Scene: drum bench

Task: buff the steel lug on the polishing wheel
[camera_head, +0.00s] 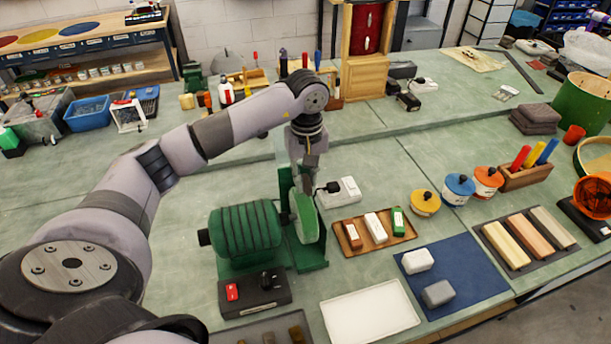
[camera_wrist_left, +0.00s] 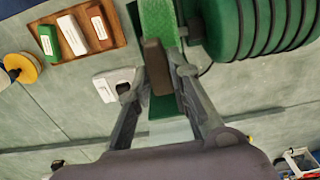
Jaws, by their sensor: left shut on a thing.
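The polishing wheel (camera_head: 305,218) is a pale green disc on the right end of a green ribbed motor (camera_head: 245,228). In the left wrist view the wheel (camera_wrist_left: 158,22) is at the top centre, beside the motor (camera_wrist_left: 265,25). My left gripper (camera_head: 304,182) points down over the wheel. In the wrist view my left gripper (camera_wrist_left: 160,75) is shut on a dark brownish block, the lug (camera_wrist_left: 157,68). The lug overlaps the wheel's near end there; I cannot tell whether they touch. In the head view the lug is not clear. My right gripper is not in view.
A switch box (camera_head: 254,294) with a red button sits before the motor. A wooden tray (camera_head: 352,250) of polishing bars, an empty white tray (camera_head: 370,314) and a blue mat (camera_head: 470,262) with two blocks lie to the right. A white socket block (camera_head: 342,192) stands behind the wheel.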

